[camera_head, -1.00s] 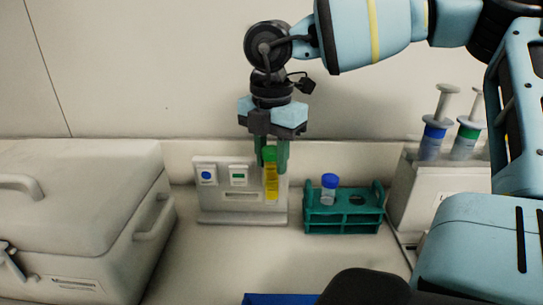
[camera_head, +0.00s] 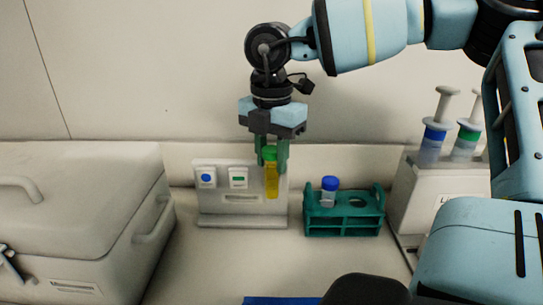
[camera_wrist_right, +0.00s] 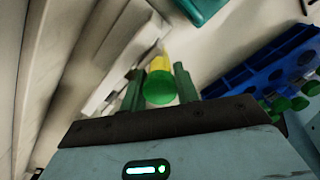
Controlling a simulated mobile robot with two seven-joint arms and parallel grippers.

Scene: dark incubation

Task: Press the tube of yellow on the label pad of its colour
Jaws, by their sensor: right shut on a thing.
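The yellow tube (camera_head: 272,183), with a green cap (camera_head: 270,153), hangs upright between the fingers of my right gripper (camera_head: 272,156), which is shut on it near the cap. The tube is in front of the right part of the white label stand (camera_head: 212,218) in the head view. A blue-marked pad (camera_head: 206,177) and a green-marked pad (camera_head: 239,178) show on the stand; the area behind the tube is hidden. I cannot tell whether the tube touches the stand. The wrist view shows the green cap (camera_wrist_right: 160,88) between both fingers. My left gripper cannot be made out.
A teal rack (camera_head: 343,224) with a blue-capped tube (camera_head: 329,191) stands right of the stand. A pale holder (camera_head: 413,198) with syringes is further right. A large lidded box (camera_head: 85,225) fills the left. A blue rack (camera_wrist_right: 250,75) shows in the wrist view.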

